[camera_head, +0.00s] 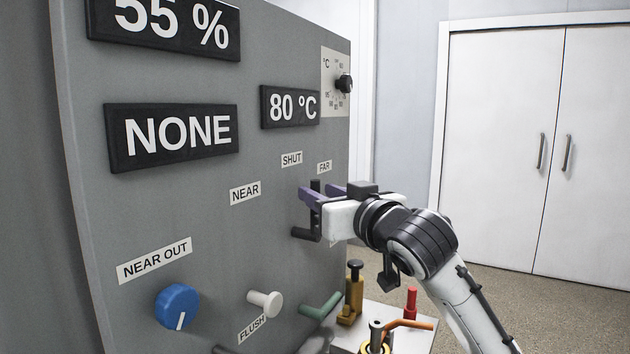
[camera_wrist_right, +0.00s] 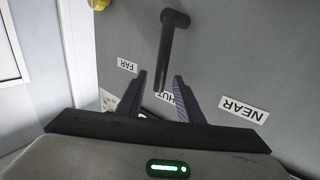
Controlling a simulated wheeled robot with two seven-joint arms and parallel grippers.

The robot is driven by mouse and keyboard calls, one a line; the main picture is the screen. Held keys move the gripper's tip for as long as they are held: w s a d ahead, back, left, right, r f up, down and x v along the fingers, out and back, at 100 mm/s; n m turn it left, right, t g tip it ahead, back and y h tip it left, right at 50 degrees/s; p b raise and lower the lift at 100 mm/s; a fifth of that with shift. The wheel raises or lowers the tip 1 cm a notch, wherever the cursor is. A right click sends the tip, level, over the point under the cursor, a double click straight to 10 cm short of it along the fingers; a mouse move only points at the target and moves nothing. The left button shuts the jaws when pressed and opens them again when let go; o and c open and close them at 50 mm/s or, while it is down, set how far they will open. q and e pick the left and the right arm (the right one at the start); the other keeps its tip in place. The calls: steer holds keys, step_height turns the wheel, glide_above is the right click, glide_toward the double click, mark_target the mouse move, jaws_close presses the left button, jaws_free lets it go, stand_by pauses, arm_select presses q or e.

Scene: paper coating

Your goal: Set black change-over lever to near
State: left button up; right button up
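The black change-over lever (camera_head: 308,235) is on the grey panel below the SHUT and FAR labels, partly hidden by my right gripper. In the right wrist view the lever (camera_wrist_right: 168,50) runs from its pivot towards the SHUT label (camera_wrist_right: 165,97), its free end between my fingers. My right gripper (camera_head: 322,194) has purple fingers and is at the lever. In the wrist view the gripper (camera_wrist_right: 161,95) is open, with a gap on both sides of the lever's end. The NEAR label (camera_head: 245,192) is left of the lever in the head view. My left gripper is not in view.
The panel carries a NONE display (camera_head: 172,135), a blue knob (camera_head: 177,306), a cream knob (camera_head: 265,302) and a green handle (camera_head: 321,306). Below my right arm are a brass fitting (camera_head: 353,295), a red post (camera_head: 410,303) and an orange handle (camera_head: 408,324). White cupboard doors (camera_head: 500,140) stand behind.

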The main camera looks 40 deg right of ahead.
steer(key=shift+x, duration=1.45)
steer(key=shift+c, duration=0.4)
jaws_close()
